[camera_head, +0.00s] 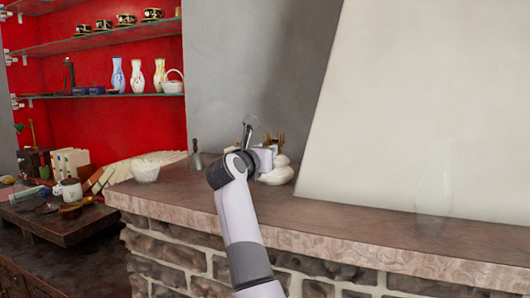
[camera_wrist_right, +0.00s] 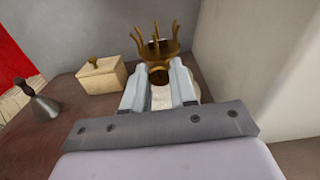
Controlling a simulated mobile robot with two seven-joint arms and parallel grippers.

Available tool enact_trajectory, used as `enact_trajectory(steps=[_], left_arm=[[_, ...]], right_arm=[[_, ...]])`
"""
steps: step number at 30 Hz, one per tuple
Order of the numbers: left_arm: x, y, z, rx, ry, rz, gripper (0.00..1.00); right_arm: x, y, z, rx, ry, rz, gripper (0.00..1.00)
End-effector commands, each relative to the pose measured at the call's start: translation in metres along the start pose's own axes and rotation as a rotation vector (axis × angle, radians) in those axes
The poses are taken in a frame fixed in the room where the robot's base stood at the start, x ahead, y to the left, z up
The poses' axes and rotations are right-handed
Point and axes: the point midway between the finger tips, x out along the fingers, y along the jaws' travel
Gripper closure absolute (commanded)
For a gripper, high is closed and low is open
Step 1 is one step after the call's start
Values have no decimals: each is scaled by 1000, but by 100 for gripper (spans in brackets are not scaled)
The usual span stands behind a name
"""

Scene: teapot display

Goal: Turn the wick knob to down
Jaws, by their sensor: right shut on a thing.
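An oil lamp with a pronged brass burner (camera_wrist_right: 156,48) and a white, rounded base (camera_head: 279,172) stands on the mantel. In the right wrist view, my right gripper (camera_wrist_right: 161,68) reaches to the brass part just below the prongs. Its two fingers are on either side of a small brass piece there, which looks like the wick knob (camera_wrist_right: 159,77). The gripper is shut on it. Most of the knob is hidden between the fingers, so its turn cannot be read. In the head view my right arm covers part of the lamp. My left gripper is not in view.
A cream box (camera_wrist_right: 101,79) with a gold knob and a grey bell (camera_wrist_right: 42,105) stand left of the lamp. A pale bowl (camera_head: 146,172) is further left on the mantel (camera_head: 340,215). A clear glass piece (camera_head: 433,205) stands on the right. A pale sloping wall rises behind.

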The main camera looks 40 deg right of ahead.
Motion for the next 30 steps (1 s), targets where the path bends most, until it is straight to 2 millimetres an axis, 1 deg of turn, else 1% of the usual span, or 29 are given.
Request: enact_trajectory(steps=[2,3,4,5,12,15,17,25,30], left_arm=[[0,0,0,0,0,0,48],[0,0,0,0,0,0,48],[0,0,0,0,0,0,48],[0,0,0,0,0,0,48],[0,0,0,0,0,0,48],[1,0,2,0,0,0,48],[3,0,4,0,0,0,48],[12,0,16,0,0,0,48],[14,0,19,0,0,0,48]], right_arm=[[0,0,-1,-1,1,0,100],[0,0,-1,-1,1,0,61],[0,0,-1,-1,1,0,51],[0,0,-1,-1,1,0,48],[0,0,0,1,0,0,48],[-4,1,-1,2,0,1,48],[-10,1,-2,2,-1,2,48],[-53,1,-3,4,1,3,48],[-69,1,-2,1,0,1,48]])
